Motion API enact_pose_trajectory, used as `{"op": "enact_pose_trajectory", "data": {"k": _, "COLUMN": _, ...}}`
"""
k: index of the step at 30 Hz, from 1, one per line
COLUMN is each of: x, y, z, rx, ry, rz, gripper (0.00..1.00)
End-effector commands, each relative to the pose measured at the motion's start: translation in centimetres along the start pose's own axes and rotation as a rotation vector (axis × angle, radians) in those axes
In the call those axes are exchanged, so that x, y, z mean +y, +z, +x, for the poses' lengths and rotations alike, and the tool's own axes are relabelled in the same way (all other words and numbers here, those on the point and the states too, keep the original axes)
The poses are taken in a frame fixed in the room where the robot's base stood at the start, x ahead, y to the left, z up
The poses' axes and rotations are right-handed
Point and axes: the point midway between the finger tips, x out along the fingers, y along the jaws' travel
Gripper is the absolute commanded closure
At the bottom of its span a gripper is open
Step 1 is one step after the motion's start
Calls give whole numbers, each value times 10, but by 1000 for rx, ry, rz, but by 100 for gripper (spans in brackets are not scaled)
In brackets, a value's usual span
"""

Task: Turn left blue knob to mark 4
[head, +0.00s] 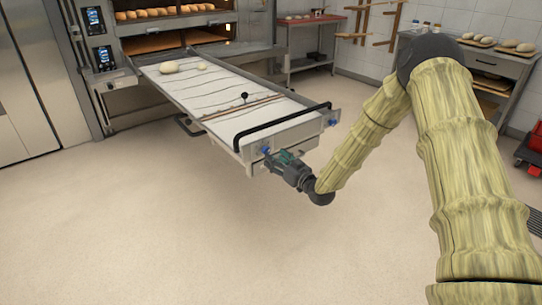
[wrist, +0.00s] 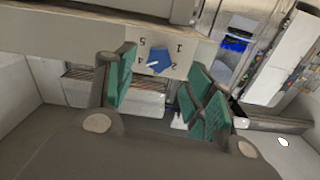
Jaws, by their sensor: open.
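The left blue knob (head: 265,150) sits on the front end of the long loader, at its left corner. A white mark on the knob appears to point left, toward the 4. My gripper (head: 280,158) is at this knob from the front. In the wrist view, my gripper (wrist: 163,75) has its green-padded fingers apart on either side of the knob, with gaps showing. Contact is not visible.
A second blue knob (head: 332,122) is at the loader's right corner. A black handle bar (head: 283,121) spans the loader's front above the knobs. The loader (head: 190,92) carries dough and runs to the deck oven (head: 160,43). The floor in front is clear.

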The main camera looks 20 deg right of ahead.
Motion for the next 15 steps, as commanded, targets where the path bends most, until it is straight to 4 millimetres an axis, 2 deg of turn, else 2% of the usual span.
{"op": "enact_pose_trajectory", "data": {"k": 6, "x": 0, "y": 0, "z": -39, "rx": -1, "ry": 1, "rz": 1, "gripper": 46}}
{"op": "enact_pose_trajectory", "data": {"k": 12, "x": 0, "y": 1, "z": -62, "rx": -1, "ry": 0, "rz": 2, "gripper": 46}}
{"op": "enact_pose_trajectory", "data": {"k": 15, "x": 0, "y": 1, "z": -67, "rx": -1, "ry": 0, "rz": 1, "gripper": 46}}
